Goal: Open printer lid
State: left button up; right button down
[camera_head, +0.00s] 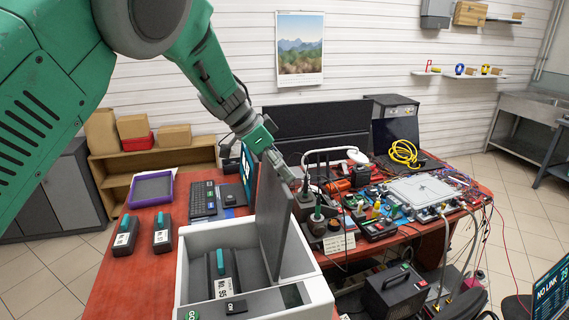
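The printer (318,291) is a white-grey box at the front of the red table. Its dark grey lid (273,222) stands roughly upright on the right side, so the inside shows. Inside is a black block with a teal grip and a white label (220,289). My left gripper (288,176), on a green arm from the upper left, is at the top edge of the lid. It appears to touch or nearly touch the lid; its fingers are too small and overlapped to tell open from shut. My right gripper is not in view.
Two black blocks with teal grips (125,236) (162,234), a purple-rimmed tray (131,200) and a keyboard (203,199) lie left of and behind the printer. Cables, tools and a white case (420,190) crowd the table to the right. Bare red table shows left of the printer.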

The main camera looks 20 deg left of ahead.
pick_arm(q)
jog(key=shift+w+a, duration=0.1)
jog(key=shift+a, duration=0.05)
jog(key=shift+a+r, duration=0.15)
jog(key=shift+r, duration=0.2)
jog(key=v, duration=1.1)
jog(key=shift+a, duration=0.2)
jog(key=shift+d, duration=0.1)
jog(key=shift+f, duration=0.1)
